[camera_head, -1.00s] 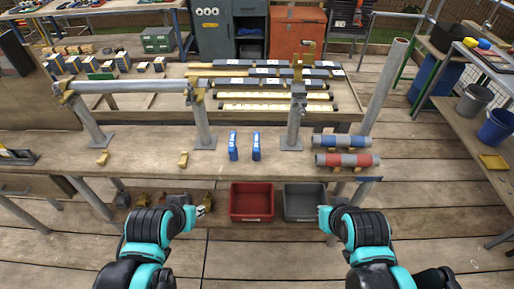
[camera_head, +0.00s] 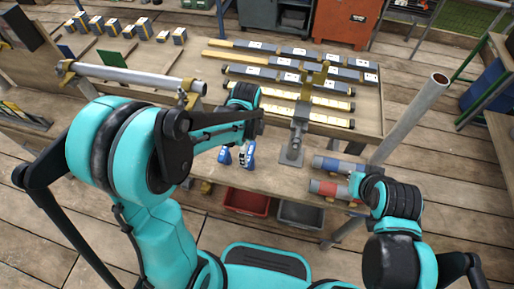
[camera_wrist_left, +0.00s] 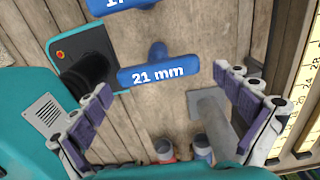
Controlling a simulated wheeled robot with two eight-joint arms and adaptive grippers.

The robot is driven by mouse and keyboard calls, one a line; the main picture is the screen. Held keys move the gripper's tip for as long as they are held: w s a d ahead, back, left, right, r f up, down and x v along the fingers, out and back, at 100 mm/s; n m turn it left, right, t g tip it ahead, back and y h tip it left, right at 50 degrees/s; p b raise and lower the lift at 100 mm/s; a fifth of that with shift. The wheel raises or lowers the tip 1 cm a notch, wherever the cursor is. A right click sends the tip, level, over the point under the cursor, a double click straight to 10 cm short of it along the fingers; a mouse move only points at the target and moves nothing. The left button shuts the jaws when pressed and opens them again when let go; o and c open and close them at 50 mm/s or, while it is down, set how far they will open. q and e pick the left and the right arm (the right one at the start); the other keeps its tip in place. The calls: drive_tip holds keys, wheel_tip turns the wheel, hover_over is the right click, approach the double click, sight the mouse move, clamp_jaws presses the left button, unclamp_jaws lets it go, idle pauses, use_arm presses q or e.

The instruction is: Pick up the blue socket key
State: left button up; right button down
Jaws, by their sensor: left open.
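Two blue socket keys lie on the wooden bench in the head view, a left one (camera_head: 224,155) and a right one (camera_head: 247,153). In the left wrist view, a blue key marked "21 mm" (camera_wrist_left: 158,74) lies between the fingers' lines. The second blue key (camera_wrist_left: 120,5) is cut off at that view's top edge. My left gripper (camera_wrist_left: 162,84) is open above the marked key, its fingers spread to either side, with nothing held. In the head view my left arm covers much of the bench near the keys. My right arm is at the right; its fingers are not clear.
A grey post (camera_head: 292,150) on a base plate stands beside the keys. Two banded rollers, blue (camera_head: 338,165) and red (camera_head: 328,188), lie to the right. A red bin (camera_head: 246,202) and a grey bin (camera_head: 300,214) sit below the bench front.

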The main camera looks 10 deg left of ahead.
use_arm(q)
wheel_tip(320, 180, down, 2)
drive_tip(key=shift+s+f+b, duration=0.1)
drive_tip(key=shift+s+b, duration=0.05)
drive_tip(key=shift+b, duration=0.35)
wheel_tip(320, 180, down, 5)
drive_tip(key=b, duration=0.2)
drive_tip(key=shift+f+b, duration=0.1)
drive_tip(key=shift+b, duration=0.25)
drive_tip(key=shift+d, duration=0.1)
drive_tip(key=shift+c, duration=0.9)
drive_tip(key=c, duration=0.9)
